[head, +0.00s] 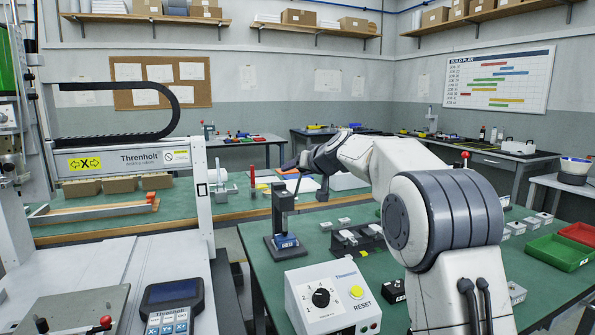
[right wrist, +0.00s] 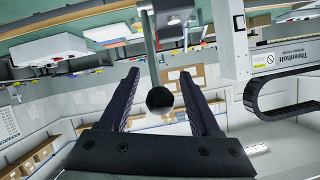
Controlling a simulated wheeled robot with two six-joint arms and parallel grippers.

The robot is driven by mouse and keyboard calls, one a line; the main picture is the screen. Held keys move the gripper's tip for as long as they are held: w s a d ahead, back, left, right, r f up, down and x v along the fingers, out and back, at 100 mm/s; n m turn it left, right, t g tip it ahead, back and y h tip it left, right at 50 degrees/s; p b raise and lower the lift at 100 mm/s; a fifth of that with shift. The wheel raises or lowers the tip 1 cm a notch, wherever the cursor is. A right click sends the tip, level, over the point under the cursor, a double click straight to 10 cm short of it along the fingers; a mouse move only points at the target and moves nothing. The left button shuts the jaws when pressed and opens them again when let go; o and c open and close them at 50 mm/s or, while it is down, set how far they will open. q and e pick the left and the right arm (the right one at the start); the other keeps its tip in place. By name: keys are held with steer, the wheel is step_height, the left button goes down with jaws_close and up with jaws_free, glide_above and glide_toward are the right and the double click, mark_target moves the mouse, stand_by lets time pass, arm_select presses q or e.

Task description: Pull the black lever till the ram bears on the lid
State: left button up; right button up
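The small dark press (head: 284,212) stands on the green bench, with a blue block (head: 287,242) at its foot. Its lever (head: 298,184) rises from the top towards my right gripper. My right gripper (head: 303,183) is above the press with its fingers spread. In the right wrist view the lever rod (right wrist: 151,45) ends in a black ball knob (right wrist: 160,100) between the open fingers (right wrist: 163,88). Clear gaps show on both sides of the knob. The ram and its contact with a lid are too small to make out. My left gripper is not in view.
A white control box (head: 333,297) with a dial and yellow reset button stands in front of the press. Dark fixtures (head: 358,240) and small blocks lie to its right. Green (head: 555,252) and red trays are farther right. A white gantry (head: 200,190) stands left.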

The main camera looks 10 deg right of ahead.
steer(key=b+v, duration=0.1)
steer(key=v, duration=0.9)
steer(key=shift+s, duration=0.25)
stand_by(0.3)
